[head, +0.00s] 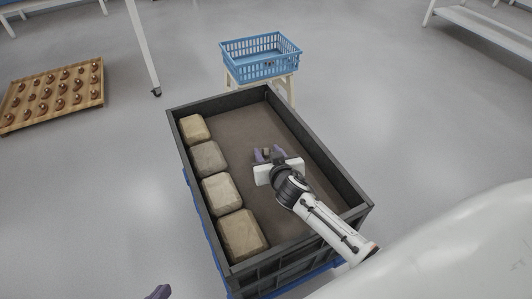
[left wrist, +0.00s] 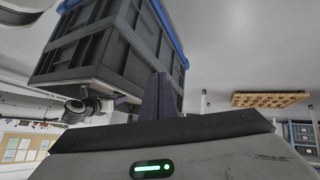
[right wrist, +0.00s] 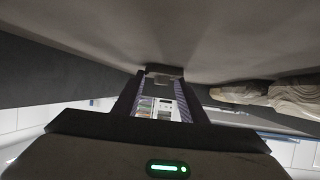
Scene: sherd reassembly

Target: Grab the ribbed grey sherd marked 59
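A small grey-brown sherd (head: 266,151) is low in the dark crate (head: 318,145), near its middle. No number or ribbing can be read on it. My right gripper (head: 269,155) reaches into the crate with a finger on each side of the sherd. In the right wrist view the sherd (right wrist: 163,71) shows between the fingertips, close to the brown crate floor. Whether the fingers press on it or stand just clear, I cannot tell. My left gripper (head: 158,292) is outside the crate, at the bottom edge of the head view. In the left wrist view its fingers (left wrist: 157,96) are together and empty.
Several pale stone-like blocks (head: 221,193) line the crate's left side. The crate floor to the right is bare. A blue basket (head: 260,65) on a stool stands beyond the far wall. A wooden tray (head: 52,93) lies at far left.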

